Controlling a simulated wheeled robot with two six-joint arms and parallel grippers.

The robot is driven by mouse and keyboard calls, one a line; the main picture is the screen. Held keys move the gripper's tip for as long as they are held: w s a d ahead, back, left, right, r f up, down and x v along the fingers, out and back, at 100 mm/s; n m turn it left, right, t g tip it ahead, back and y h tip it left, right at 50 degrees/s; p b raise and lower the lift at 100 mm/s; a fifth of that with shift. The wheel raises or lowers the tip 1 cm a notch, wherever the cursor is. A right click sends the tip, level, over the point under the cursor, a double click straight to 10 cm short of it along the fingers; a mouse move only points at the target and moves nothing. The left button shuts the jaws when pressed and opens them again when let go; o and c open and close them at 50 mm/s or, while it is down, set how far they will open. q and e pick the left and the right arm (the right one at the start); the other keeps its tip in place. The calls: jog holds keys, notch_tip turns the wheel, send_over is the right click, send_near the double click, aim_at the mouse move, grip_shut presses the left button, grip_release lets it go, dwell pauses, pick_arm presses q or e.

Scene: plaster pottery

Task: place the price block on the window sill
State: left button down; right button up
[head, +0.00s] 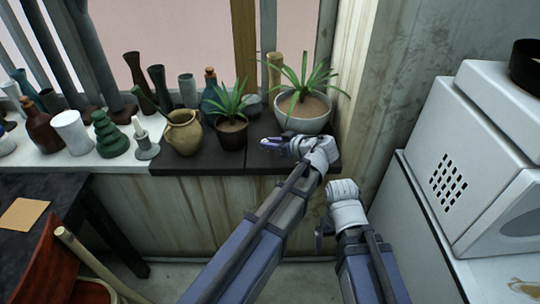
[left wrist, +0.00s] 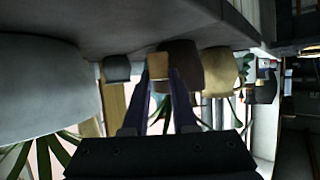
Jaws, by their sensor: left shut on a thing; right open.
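My left gripper (head: 272,144) is over the dark right part of the window sill (head: 190,166), in front of the potted plants. It is shut on the price block, a small tan block (left wrist: 158,67) between the fingertips in the upside-down left wrist view. The block looks low, close to the sill surface; I cannot tell if it touches. In the head view I cannot make the block out. My right gripper (head: 323,234) is open, low in front of the sill and apart from it; its fingers are partly hidden by its wrist.
A white planter (head: 303,122), a dark plant pot (head: 232,135) and a yellow jug (head: 184,133) stand close around the left gripper. Several vases crowd the sill's left part. A white appliance (head: 470,160) is at right, a dark table (head: 60,200) at left.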

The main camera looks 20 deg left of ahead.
aim_at(270, 151)
pick_arm(q)
jog(key=shift+f+b, duration=1.8)
jog(key=shift+f, duration=0.05)
jog(key=shift+f, duration=0.15)
jog(key=c, duration=0.7)
grip_release()
jog(key=shift+r, duration=0.2)
